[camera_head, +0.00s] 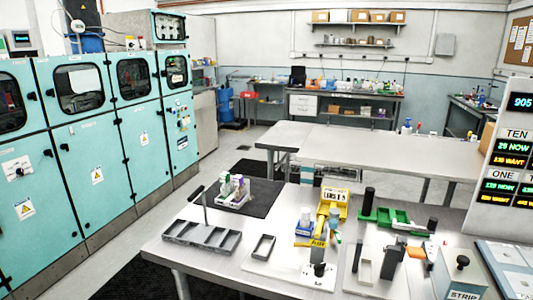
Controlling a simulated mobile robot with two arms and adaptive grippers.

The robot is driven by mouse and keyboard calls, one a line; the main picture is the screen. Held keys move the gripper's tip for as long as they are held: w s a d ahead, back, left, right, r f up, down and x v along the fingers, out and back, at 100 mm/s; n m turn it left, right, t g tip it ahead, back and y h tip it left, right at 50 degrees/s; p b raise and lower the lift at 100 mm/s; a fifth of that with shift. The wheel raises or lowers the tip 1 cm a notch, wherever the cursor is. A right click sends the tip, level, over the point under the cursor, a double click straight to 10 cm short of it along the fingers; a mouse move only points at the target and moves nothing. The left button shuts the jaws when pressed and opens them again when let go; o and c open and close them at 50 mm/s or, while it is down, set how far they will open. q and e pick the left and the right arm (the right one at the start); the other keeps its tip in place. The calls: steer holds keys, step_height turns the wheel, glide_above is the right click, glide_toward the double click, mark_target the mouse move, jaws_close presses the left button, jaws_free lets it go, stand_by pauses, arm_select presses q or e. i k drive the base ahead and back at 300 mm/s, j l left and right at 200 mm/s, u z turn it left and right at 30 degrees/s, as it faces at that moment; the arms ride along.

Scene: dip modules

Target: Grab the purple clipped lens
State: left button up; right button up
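A small white rack (233,201) stands on a dark mat at the left of the near table. It holds several small upright pieces, some with purple and green parts. A purple piece (240,184) shows among them, but it is too small to tell whether it is the clipped lens. Neither of my grippers is in view.
A grey compartment tray (203,236) with a black-handled post and a small grey tray (263,247) sit at the front. A yellow stand marked LENS (333,203), a green fixture (393,216) and a STRIP box (462,275) fill the right. Teal cabinets (90,150) line the left.

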mark_target(238, 180)
steer(key=i+j+z, duration=0.35)
steer(key=j+z, duration=0.2)
steer(key=i+j+z, duration=0.1)
steer(key=j+z, duration=0.15)
steer(key=j, duration=0.15)
steer(key=i+j+z, duration=0.1)
steer(key=j+z, duration=0.15)
steer(key=j, duration=0.1)
